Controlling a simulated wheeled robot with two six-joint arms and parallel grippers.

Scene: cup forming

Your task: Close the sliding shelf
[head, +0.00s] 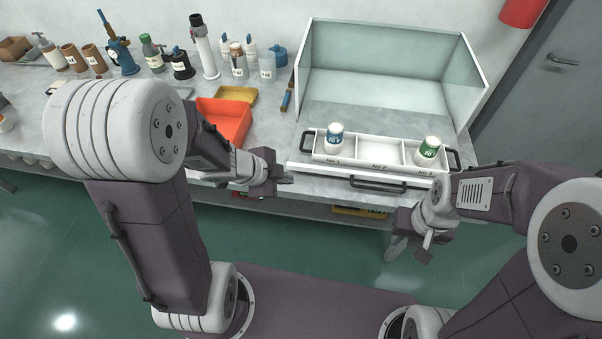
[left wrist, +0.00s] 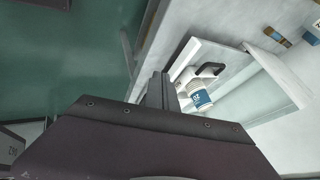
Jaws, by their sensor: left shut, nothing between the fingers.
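The sliding shelf (head: 320,171) has a pale front edge with a dark bar handle (head: 378,185), and it sits at the front of the bench below a clear-walled enclosure (head: 385,60). A white tray (head: 378,152) with dark end handles rests on it, with a blue-labelled cup (head: 334,135) at the left and a green-labelled cup (head: 429,150) at the right. My left gripper (head: 288,180) is shut and empty, just left of the shelf front. In the left wrist view, its fingers (left wrist: 158,88) show beside the tray. My right gripper (head: 405,248) hangs below and in front of the shelf's right end; its finger gap is unclear.
An orange bin (head: 224,120) and a yellow tray (head: 236,94) lie left of the enclosure. Several bottles and tools stand along the back wall. A grey door (head: 560,75) is at the right. The green floor in front of the bench is open.

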